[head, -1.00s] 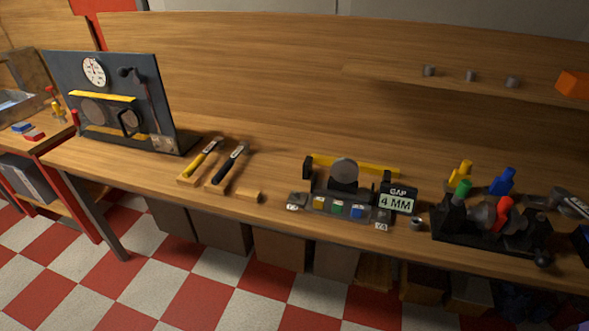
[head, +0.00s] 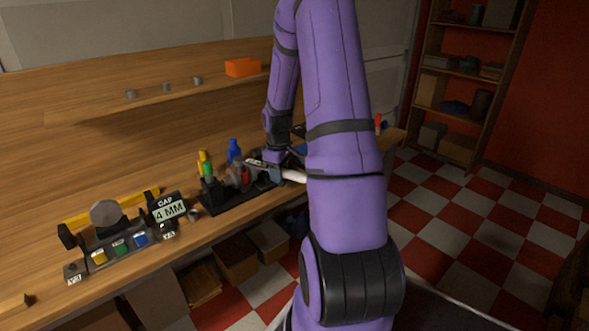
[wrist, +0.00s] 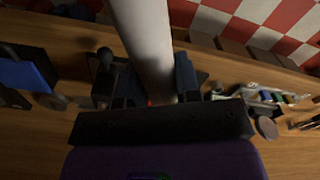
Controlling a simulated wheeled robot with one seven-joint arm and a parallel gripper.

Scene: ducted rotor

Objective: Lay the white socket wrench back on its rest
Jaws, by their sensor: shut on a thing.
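The white socket wrench (wrist: 146,40) shows in the wrist view as a thick pale handle running from the top edge down between my fingers. In the head view its white handle (head: 294,176) sticks out to the right of my gripper (head: 277,174). In the wrist view my gripper (wrist: 154,88) is shut on it. The gripper is over the right part of the bench, at the right end of a black fixture (head: 228,203). My arm hides part of the wrench and the bench behind it. I cannot tell which thing is the wrench's rest.
The fixture carries parts with green, red, yellow and blue (head: 234,151) colours. A gap display (head: 168,209) and a button panel (head: 118,246) stand to its left. A shelf (head: 160,96) with an orange box (head: 243,67) runs above. A blue item (wrist: 22,74) lies left in the wrist view.

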